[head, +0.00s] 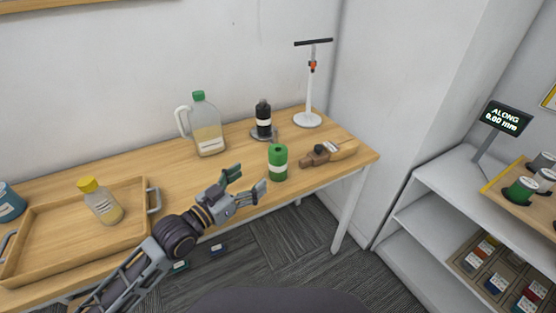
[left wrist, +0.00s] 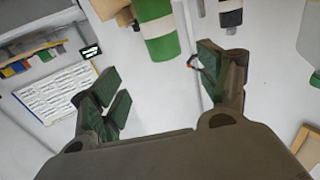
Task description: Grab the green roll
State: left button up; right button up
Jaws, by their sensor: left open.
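The green roll (head: 278,165) stands upright near the front edge of the wooden table, with a pale band around its lower part. My left gripper (head: 247,181) is open and empty, just left of the roll and apart from it, pointing toward it. In the left wrist view the roll (left wrist: 157,28) shows at the top, beyond the spread fingers of the gripper (left wrist: 158,82) and between their lines. My right gripper is not in view.
A black bottle (head: 263,118) stands behind the roll, and a wooden-handled tool (head: 328,153) lies to its right. A jug (head: 207,128) stands behind left. A tray (head: 70,256) holds a yellow-capped bottle (head: 100,203). A white stand (head: 308,118) is at the back.

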aim_at(273, 158)
pick_arm(q)
jog(key=shift+w, duration=0.3)
jog(key=shift+r, duration=0.1)
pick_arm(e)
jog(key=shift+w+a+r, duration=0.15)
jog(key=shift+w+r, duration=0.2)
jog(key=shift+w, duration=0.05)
pick_arm(q)
jog(key=shift+s, duration=0.1)
jog(key=shift+x, duration=2.6)
jog(key=shift+b+x, duration=0.4)
jog(key=shift+x, duration=1.3)
jog(key=shift+a+r, duration=0.1)
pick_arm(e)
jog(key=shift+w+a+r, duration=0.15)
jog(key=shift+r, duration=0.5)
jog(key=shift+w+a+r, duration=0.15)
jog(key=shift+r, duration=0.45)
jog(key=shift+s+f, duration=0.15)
